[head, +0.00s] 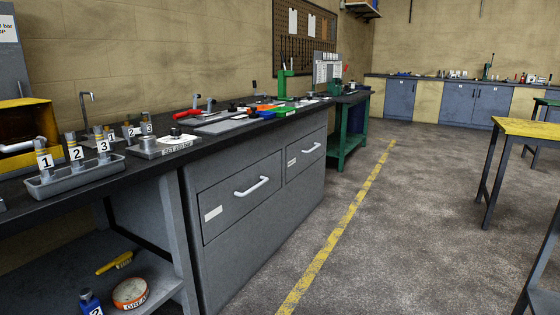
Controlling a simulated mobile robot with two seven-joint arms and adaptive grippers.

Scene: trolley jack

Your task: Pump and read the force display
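Neither of my grippers shows in the head view. I cannot make out a trolley jack or a force display with certainty. A green upright device (283,84) stands farther along the bench, beside red and blue items. What it is cannot be told from here.
A grey tray (75,178) holds cylinders numbered 1, 2 and 3. The workbench (250,205) has white-handled drawers and a lower shelf with a round tin (130,292). A green-legged bench (345,135) and yellow table (527,128) stand beyond. Open floor (400,240) lies right.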

